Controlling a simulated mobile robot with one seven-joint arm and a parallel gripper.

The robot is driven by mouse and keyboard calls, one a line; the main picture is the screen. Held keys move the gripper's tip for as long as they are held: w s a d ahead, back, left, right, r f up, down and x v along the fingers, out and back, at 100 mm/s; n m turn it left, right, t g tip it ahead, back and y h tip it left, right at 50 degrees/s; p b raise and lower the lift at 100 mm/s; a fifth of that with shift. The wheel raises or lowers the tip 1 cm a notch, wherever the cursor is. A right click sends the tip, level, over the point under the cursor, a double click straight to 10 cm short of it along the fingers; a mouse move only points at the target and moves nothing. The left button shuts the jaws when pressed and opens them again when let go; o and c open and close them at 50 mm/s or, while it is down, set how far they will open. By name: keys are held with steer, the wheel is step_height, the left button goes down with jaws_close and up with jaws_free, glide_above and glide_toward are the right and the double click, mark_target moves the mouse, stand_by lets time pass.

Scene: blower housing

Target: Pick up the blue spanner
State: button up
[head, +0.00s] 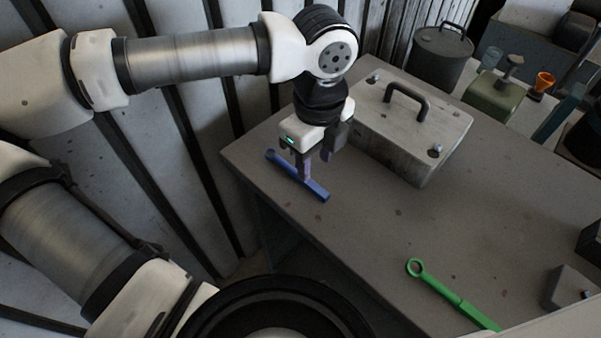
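The blue spanner (317,190) lies on the grey table near its left edge, slanting from upper left to lower right. My gripper (314,166) points down right over the middle of the spanner. Its fingers come down to about the level of the spanner and hide part of it. The fingers look apart, but I cannot tell whether the spanner is between them or whether they touch it.
A grey box with a black handle (407,97) stands just right of my gripper. A green spanner (455,299) lies at the table's front right. The middle of the table (370,220) is clear. A lidded pot (438,58) and a green container (494,97) stand at the back.

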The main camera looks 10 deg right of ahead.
mark_target(313, 185)
steer(key=shift+f+p, duration=0.85)
steer(key=shift+f, duration=2.25)
steer(key=shift+a, duration=0.1)
jaws_close()
